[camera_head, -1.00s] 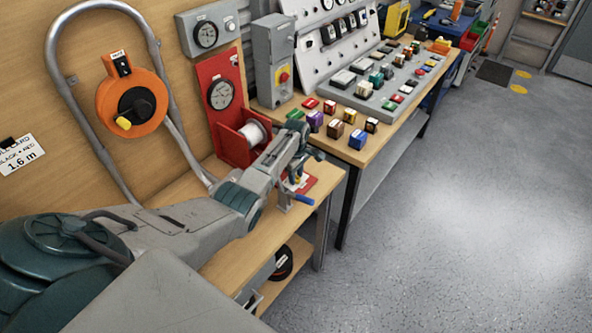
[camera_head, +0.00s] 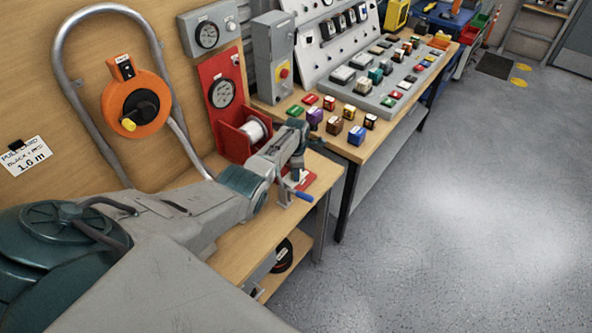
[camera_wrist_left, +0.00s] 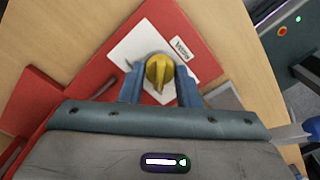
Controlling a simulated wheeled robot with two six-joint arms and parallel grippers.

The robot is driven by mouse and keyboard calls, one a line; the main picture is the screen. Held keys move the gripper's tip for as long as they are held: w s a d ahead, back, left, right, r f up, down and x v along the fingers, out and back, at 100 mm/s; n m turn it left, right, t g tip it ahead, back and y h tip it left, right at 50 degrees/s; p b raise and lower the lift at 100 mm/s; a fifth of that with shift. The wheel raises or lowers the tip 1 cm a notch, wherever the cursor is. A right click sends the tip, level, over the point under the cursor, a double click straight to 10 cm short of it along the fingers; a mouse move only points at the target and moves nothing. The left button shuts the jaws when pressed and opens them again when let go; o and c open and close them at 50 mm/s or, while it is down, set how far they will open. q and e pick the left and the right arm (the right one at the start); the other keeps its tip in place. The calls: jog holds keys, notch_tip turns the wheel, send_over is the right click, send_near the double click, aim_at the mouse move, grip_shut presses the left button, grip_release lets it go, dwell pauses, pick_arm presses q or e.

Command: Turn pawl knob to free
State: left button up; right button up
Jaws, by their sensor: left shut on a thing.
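The pawl knob (camera_wrist_left: 159,72) is yellow, with a raised grip bar, and sits on a white plate (camera_wrist_left: 125,50) with a small printed label. The plate is on a red base (camera_wrist_left: 110,85) on the wooden bench. In the left wrist view my left gripper (camera_wrist_left: 160,80) has its two blue fingers on either side of the knob, shut on it. In the head view my left gripper (camera_head: 298,175) is low over the red base, beside the blue-handled crank (camera_head: 300,194); the knob is hidden there. My right gripper is not in view.
A red stand with a round gauge (camera_head: 222,92) and a white spool (camera_head: 254,131) stands behind my gripper. An orange reel (camera_head: 137,105) hangs on the left wall. Several coloured blocks (camera_head: 333,127) sit on the bench to the right. Grey floor lies open at right.

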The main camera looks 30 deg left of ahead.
pick_arm(q)
jog(key=shift+w+r, duration=0.1)
dwell(0.5)
jog(key=o, duration=1)
jog(key=shift+r, duration=0.1)
notch_tip(320, 180, up, 11)
jog(key=shift+f+b, duration=0.2)
jog(key=shift+b, duration=0.65)
